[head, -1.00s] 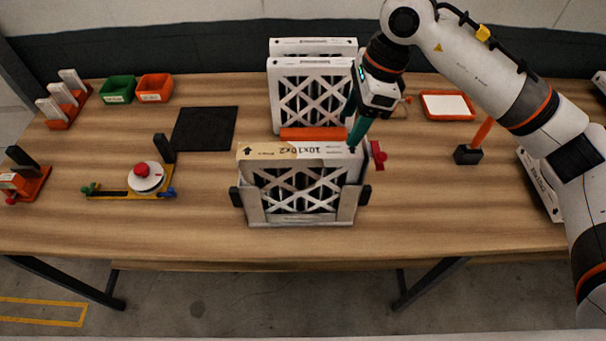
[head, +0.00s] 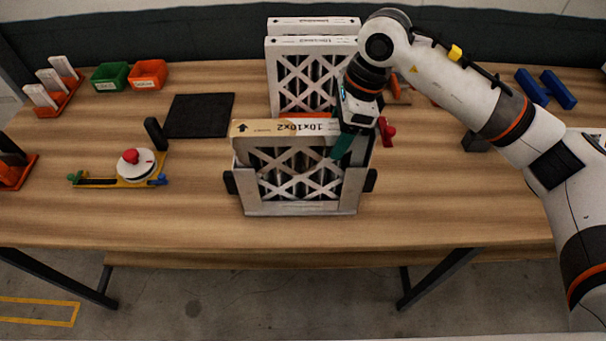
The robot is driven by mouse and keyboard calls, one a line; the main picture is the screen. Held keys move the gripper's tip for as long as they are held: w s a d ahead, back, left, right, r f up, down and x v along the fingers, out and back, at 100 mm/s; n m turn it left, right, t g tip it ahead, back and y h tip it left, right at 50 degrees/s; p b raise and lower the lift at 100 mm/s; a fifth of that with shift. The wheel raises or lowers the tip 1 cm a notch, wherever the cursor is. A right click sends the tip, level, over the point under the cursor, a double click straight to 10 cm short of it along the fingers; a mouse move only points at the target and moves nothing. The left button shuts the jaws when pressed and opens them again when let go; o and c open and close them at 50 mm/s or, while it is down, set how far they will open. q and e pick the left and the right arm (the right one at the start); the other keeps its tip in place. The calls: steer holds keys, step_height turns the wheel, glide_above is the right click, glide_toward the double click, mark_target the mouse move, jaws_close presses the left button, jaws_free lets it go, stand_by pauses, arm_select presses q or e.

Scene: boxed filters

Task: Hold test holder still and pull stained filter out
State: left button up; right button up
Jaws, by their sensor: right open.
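The test holder (head: 300,209) is a grey frame with black side handles, standing near the table's front edge. A white boxed filter (head: 272,128) with a lattice face stands upright in it. Its top edge reads 10x10x2 and is yellowish-brown toward the left, like a stain. My right gripper (head: 343,147) is open, with teal fingers pointing down at the right end of the filter's top edge. It hides that corner, and I cannot tell whether the fingers touch the filter. My left gripper is not in view.
Two white filters (head: 312,42) stand in a rack behind the holder. A red clamp-like part (head: 386,132) is just right of the gripper. A yellow fixture with a white disc (head: 135,163), a black mat (head: 199,116) and green and orange bins (head: 147,75) are at left. The front strip is clear.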

steer(key=shift+c, duration=0.6)
steer(key=c, duration=0.7)
steer(key=shift+o, duration=0.2)
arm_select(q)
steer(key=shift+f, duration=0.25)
arm_select(e)
steer(key=shift+r, duration=0.2)
steer(key=shift+r, duration=0.1)
